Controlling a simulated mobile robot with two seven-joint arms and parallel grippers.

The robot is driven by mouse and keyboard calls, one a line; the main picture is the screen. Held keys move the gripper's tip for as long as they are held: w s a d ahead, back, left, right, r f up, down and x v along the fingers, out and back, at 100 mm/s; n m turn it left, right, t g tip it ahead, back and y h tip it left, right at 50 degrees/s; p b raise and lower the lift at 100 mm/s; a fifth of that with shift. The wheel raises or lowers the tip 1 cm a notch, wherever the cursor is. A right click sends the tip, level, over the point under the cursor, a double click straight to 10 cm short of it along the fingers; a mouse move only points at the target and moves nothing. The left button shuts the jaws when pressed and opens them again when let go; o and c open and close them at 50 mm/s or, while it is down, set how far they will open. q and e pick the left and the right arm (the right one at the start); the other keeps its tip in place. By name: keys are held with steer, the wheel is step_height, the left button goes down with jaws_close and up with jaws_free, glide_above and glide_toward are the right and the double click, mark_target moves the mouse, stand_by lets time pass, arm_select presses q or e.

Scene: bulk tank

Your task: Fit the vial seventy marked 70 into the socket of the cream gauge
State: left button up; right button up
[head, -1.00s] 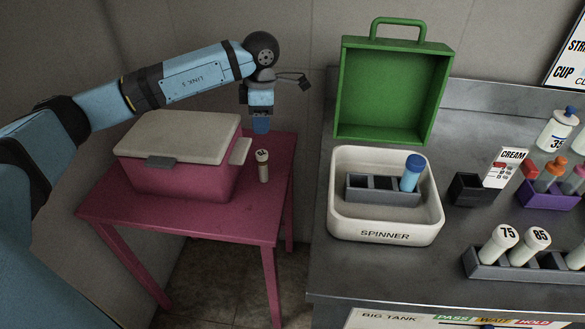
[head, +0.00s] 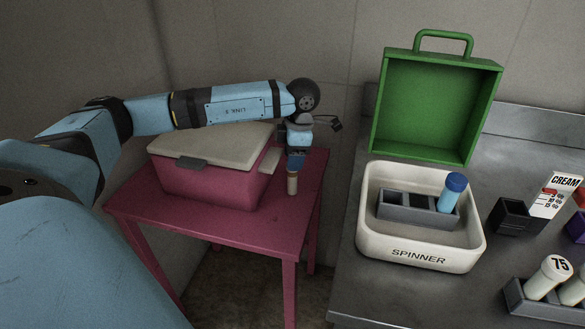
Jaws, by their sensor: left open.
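A slim pale vial (head: 292,185) stands upright on the pink table, just right of the pink cooler box. My left gripper (head: 295,165) is pointing down right at the top of this vial and is open. The vial's cap and its marking are hidden behind the gripper, and I cannot tell whether the fingers touch it. The cream gauge (head: 560,190) is at the right on the grey counter, with a white CREAM card behind a dark block whose square socket (head: 515,210) looks empty. My right gripper is not in view.
The pink cooler box (head: 212,187) with a cream lid stands on the pink table (head: 235,232). On the counter are a white SPINNER tub (head: 375,235) with a blue-capped tube (head: 452,192), an open green case (head: 433,100) and a rack of vials including 75 (head: 550,275).

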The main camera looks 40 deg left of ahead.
mark_target(292, 176)
arm_select(q)
step_height(292, 176, down, 3)
steer(key=shift+s+a+r+b, duration=0.1)
steer(key=shift+s+b, duration=0.05)
steer(key=shift+b, duration=0.15)
step_height(292, 176, down, 2)
steer(key=shift+a, duration=0.1)
steer(key=c, duration=0.8)
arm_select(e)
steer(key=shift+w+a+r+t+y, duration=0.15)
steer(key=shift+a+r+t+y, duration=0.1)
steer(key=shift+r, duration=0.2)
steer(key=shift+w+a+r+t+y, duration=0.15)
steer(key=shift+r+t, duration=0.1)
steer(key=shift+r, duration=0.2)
arm_select(q)
steer(key=shift+r, duration=0.25)
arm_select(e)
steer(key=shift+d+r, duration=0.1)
